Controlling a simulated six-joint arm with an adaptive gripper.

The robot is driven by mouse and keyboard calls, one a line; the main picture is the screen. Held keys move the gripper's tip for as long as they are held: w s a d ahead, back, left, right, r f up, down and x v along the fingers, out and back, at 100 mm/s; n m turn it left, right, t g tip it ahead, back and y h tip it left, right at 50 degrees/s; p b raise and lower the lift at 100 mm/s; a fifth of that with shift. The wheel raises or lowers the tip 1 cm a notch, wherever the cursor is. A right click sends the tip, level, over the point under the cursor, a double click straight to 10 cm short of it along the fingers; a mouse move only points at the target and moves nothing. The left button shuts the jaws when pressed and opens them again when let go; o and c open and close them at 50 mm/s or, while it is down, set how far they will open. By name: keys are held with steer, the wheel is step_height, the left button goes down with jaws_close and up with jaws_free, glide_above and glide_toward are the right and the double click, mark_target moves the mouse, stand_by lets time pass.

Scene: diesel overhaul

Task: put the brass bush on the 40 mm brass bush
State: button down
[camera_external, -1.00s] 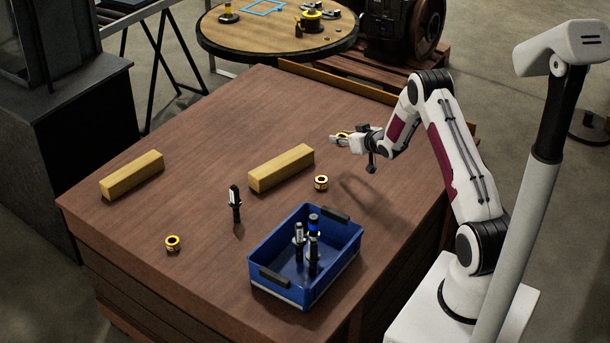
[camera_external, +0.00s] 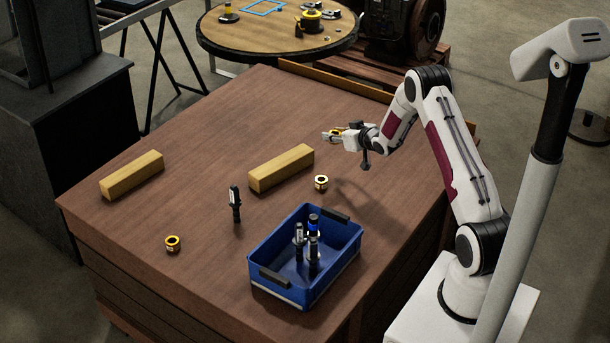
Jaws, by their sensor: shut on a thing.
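My gripper (camera_external: 335,134) is shut on a small brass bush (camera_external: 337,131) and holds it above the table, beyond the right wooden block. Its fingers hide part of the bush. One brass bush (camera_external: 321,182) with a dark band stands upright on the table, below my gripper in the picture and just right of that block. Another similar brass bush (camera_external: 172,243) stands at the front left of the table. I cannot tell from their looks which one is the 40 mm brass bush. The held bush is apart from both.
A blue bin (camera_external: 262,286) with several dark upright parts stands at the front right. Two wooden blocks lie at the left (camera_external: 132,176) and centre (camera_external: 281,168). The table's far left area is clear.

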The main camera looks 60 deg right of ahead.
steer(key=s+a+r+n+y, duration=0.1)
steer(key=a+r, duration=0.1)
steer(key=a, duration=0.7)
steer(key=shift+s+a+y, duration=0.15)
steer(key=shift+a+y, duration=0.2)
steer(key=shift+y, duration=0.05)
steer(key=shift+f, duration=0.1)
glide_above(321, 179)
steer(key=shift+d+f, duration=0.1)
steer(key=shift+f, duration=2.95)
steer(key=shift+f, duration=0.1)
steer(key=shift+f, duration=1.8)
steer(key=shift+f, duration=0.15)
steer(key=c, duration=1.6)
jaws_free()
